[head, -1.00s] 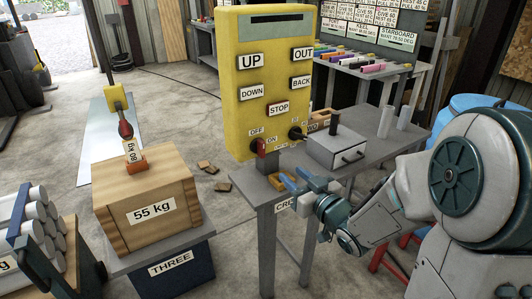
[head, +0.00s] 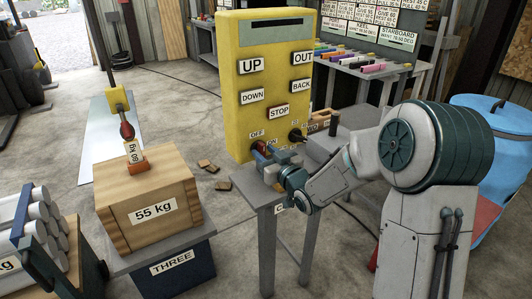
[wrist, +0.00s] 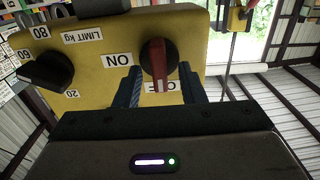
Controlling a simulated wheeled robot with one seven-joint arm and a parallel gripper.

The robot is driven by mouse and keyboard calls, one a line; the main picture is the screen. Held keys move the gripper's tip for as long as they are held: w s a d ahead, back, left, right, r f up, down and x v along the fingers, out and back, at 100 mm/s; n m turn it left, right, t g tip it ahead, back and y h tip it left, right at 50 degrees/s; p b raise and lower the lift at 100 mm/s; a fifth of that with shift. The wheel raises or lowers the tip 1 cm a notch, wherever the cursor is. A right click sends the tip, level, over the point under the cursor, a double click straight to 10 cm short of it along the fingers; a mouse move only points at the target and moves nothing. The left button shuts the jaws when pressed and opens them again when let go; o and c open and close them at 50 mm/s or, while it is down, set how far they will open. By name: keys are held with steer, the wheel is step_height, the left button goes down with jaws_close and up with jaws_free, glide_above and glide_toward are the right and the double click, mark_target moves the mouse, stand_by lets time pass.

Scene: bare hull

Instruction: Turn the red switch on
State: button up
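The red switch (wrist: 158,60) is on the front of the yellow control box (head: 232,115), near its lower left in the head view. In the wrist view, which looks upside down, its red handle lies over the partly hidden OFF label (wrist: 172,86). The ON label (wrist: 118,60) is to its left. My gripper (head: 264,153) is at the switch in the head view. In the wrist view its two blue fingers (wrist: 162,90) are apart, one on each side of the handle, with gaps visible. Contact cannot be told.
A black limit knob (wrist: 48,72) is beside the switch on the box. A grey table (head: 262,193) stands below my gripper. A wooden 55 kg crate (head: 147,200) is to the left on a stand marked THREE (head: 172,262).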

jaws_close()
steer(key=shift+m, duration=0.3)
steer(key=m, duration=0.3)
steer(key=shift+w+d+m+b, duration=0.1)
steer(key=shift+m+b, duration=0.3)
steer(key=m, duration=0.4)
steer(key=shift+d+m+p, duration=0.1)
steer(key=shift+m+p, duration=0.2)
steer(key=shift+p, duration=0.05)
steer(key=shift+w+f+m+p, duration=0.15)
steer(key=shift+m+p, duration=0.7)
steer(key=shift+m, duration=1.35)
steer(key=shift+s+f+m+p, duration=0.1)
steer(key=shift+m+p, duration=0.75)
steer(key=shift+m, duration=1.35)
